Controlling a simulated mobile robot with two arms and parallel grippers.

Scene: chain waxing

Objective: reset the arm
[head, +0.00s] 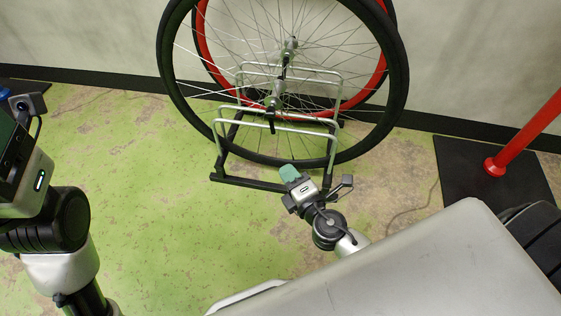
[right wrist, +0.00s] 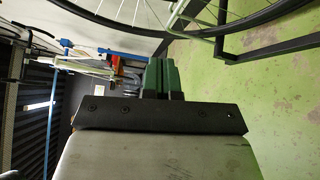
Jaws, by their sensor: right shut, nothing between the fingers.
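My right gripper (head: 290,173) is in the middle of the head view, just in front of the wheel stand. Its green fingers are together with nothing between them. They also show closed in the right wrist view (right wrist: 158,77). My left gripper (head: 12,150) is at the left edge of the head view; its fingertips are cut off or hidden, so I cannot see whether they are open.
A bicycle wheel (head: 406,75) stands upright in a metal rack (head: 243,182), with a red-rimmed wheel (head: 199,38) behind. A red post (head: 530,130) rises from a black mat (head: 455,175) at right. Green floor (head: 150,170) left of the rack is clear.

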